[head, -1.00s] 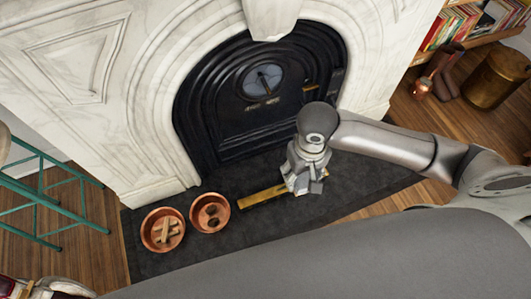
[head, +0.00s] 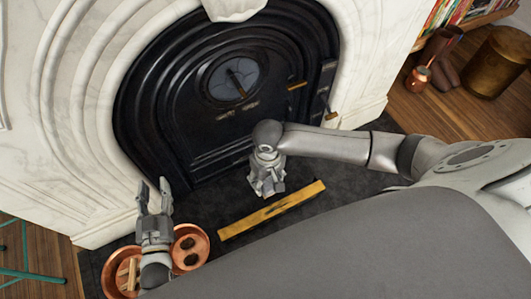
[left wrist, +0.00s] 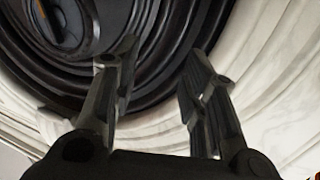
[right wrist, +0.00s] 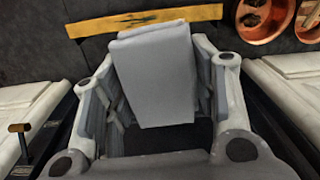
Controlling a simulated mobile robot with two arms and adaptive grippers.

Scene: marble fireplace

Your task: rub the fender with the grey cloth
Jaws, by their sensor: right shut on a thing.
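The fender (head: 240,224) is a straight brass-coloured bar on the dark hearth; in the right wrist view the fender (right wrist: 190,14) has dark marks along its middle. My right gripper (head: 267,187) is shut on the grey cloth (right wrist: 158,75), a folded pad. It is on the fireplace side of the fender, and the cloth looks apart from the bar. My left gripper (head: 153,192) is open and empty, pointing at the fireplace above the copper bowls. Its spread fingers also show in the left wrist view (left wrist: 155,85).
Two copper bowls stand left of the fender: one with wooden sticks (head: 108,280), partly behind my left gripper, and one with dark lumps (head: 203,240). The black fireplace front (head: 170,130) rises behind. Brass and copper vessels (head: 494,62) stand far right.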

